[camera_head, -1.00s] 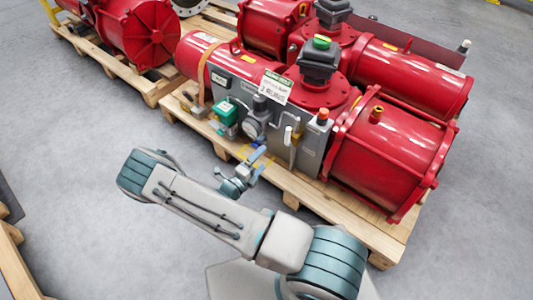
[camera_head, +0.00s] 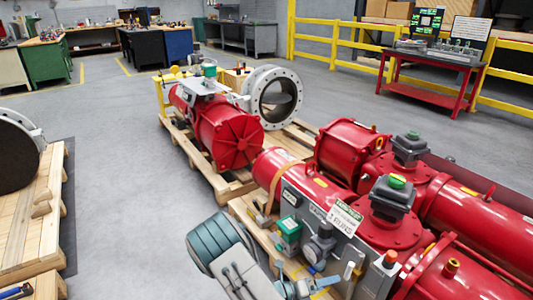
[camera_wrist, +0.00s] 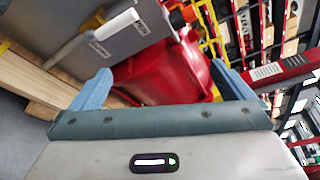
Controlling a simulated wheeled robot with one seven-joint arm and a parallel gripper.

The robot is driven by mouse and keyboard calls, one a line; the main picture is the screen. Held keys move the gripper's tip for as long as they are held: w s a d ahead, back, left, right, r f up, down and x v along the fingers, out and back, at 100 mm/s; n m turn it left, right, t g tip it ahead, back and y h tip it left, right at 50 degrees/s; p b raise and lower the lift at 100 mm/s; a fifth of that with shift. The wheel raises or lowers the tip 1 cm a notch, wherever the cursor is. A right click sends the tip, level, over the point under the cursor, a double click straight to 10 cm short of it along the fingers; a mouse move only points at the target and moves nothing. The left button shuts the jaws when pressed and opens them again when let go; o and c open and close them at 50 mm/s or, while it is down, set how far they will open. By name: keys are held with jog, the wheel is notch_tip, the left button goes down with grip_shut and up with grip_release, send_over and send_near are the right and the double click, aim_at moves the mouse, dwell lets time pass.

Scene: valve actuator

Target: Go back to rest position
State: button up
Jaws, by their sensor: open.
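My gripper shows in the wrist view (camera_wrist: 165,92), with its two blue fingers spread wide apart and nothing between them. Beyond the fingers are a grey panel (camera_wrist: 125,45) with a white handle and a red cylinder (camera_wrist: 165,72) of the valve actuator. In the head view my arm (camera_head: 232,262) comes in at the bottom, beside the actuator's near side. The red valve actuator (camera_head: 292,172) lies on a wooden pallet, with a grey control panel, a green box (camera_head: 289,229) and a white sign on its side.
Another red actuator (camera_head: 228,138) and a large flanged ring (camera_head: 275,97) stand on pallets behind. A pallet (camera_head: 38,235) is at the left. A red table (camera_head: 430,77) and yellow railings are at the back right. Grey floor (camera_head: 125,180) is free at left centre.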

jog(key=s+a+r+m+y+p, duration=0.1)
jog(key=s+r+m+y+p, duration=0.4)
jog(key=r+m, duration=0.6)
jog(key=s+a+r+m+g+y+p, duration=0.1)
jog(key=s+r+m+y+p, duration=0.4)
jog(key=r, duration=1.5)
jog(key=s+a+r+m+g+y+p, duration=0.1)
jog(key=s+r+m+y+p, duration=0.4)
jog(key=s+r+m, duration=0.4)
jog(key=shift+s+r+m+y+p, duration=0.3)
jog(key=shift+r+m+p, duration=0.25)
jog(key=shift+r+m, duration=3.6)
jog(key=shift+f+m, duration=0.75)
